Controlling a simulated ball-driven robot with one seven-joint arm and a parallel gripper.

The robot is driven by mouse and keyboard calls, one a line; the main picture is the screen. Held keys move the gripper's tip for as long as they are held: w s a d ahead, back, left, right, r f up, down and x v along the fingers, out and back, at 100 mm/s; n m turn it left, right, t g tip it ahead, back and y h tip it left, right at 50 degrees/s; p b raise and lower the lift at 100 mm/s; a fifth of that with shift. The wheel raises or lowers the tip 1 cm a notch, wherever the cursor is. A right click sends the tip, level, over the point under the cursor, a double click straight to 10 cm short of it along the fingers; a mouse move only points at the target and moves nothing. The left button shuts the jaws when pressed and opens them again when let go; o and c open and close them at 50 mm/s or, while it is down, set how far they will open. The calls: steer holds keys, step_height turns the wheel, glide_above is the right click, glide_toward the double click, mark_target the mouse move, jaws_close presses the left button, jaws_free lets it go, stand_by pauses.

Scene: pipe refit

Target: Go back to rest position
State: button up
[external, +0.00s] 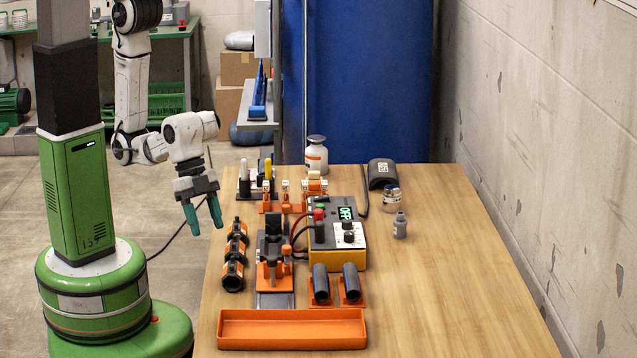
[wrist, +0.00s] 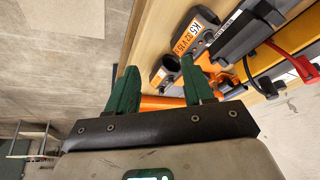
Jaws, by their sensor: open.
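My gripper (external: 206,229) has two green fingers. It hangs open and empty in the external view, left of the workbench's (external: 440,300) left edge. In the wrist view the green fingers (wrist: 158,78) stand apart with nothing held between them. Black ring-shaped fittings (external: 234,252) stand in a row near the bench's left edge. An orange and black clamp fixture (external: 273,268) stands to their right. In the wrist view, black fittings with an orange label (wrist: 200,25) lie past the fingertips.
A yellow and black control box (external: 340,240) with red and black cables stands mid-bench. An empty orange tray (external: 292,342) lies at the front. The bench's right side is clear.

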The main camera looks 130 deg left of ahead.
steer(key=s+f+n+g, duration=0.1)
steer(key=s+f+g, duration=0.2)
steer(key=s, duration=1.1)
step_height(320, 180, down, 2)
steer(key=shift+s+d+f+n+g, duration=0.15)
steer(key=shift+s+n+g, duration=0.15)
steer(key=shift+n+g, duration=0.1)
stand_by(1.7)
